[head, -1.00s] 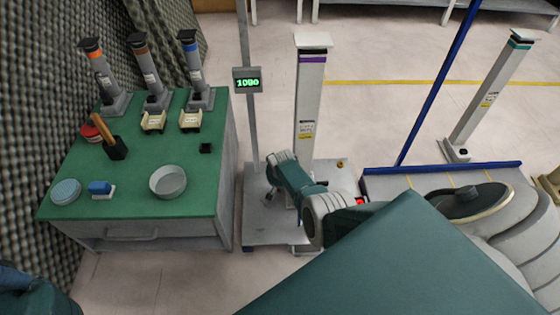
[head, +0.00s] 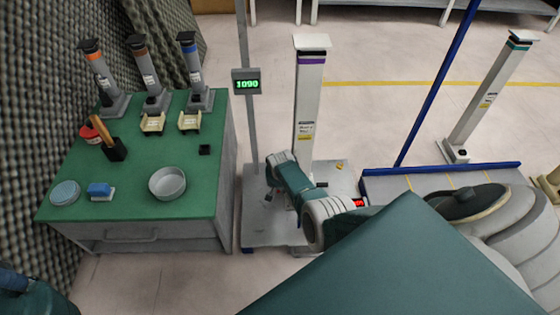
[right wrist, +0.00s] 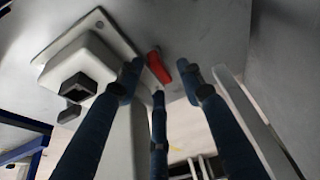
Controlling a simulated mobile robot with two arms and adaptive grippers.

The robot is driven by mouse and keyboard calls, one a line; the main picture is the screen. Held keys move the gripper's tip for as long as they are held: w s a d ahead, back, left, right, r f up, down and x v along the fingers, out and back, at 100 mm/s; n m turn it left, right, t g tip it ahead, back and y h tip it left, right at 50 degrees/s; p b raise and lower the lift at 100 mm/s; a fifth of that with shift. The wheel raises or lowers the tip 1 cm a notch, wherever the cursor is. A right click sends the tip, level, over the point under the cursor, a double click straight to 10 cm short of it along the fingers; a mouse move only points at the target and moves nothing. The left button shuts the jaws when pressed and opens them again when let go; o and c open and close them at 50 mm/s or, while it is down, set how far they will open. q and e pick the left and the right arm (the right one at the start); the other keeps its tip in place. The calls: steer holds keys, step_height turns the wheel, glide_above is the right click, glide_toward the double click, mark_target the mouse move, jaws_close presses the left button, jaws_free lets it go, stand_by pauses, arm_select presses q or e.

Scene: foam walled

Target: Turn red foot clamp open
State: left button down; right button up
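The red foot clamp (right wrist: 158,67) shows in the right wrist view as a small red lever beside the foot of a white post. In the head view, my arm hides it. My right gripper (right wrist: 162,82) is open, with its blue fingers spread around the lever in that view; I cannot tell whether any finger touches it. My left gripper is out of view.
A green-topped bench (head: 130,195) with several posts, a round dish (head: 167,183) and small items stands left. A display (head: 246,82) on a thin pole rises behind my right gripper. A blue-edged platform (head: 440,167) lies to the right.

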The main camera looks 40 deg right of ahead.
steer(key=v, duration=1.1)
steer(key=shift+s+r, duration=0.15)
steer(key=shift+r, duration=0.05)
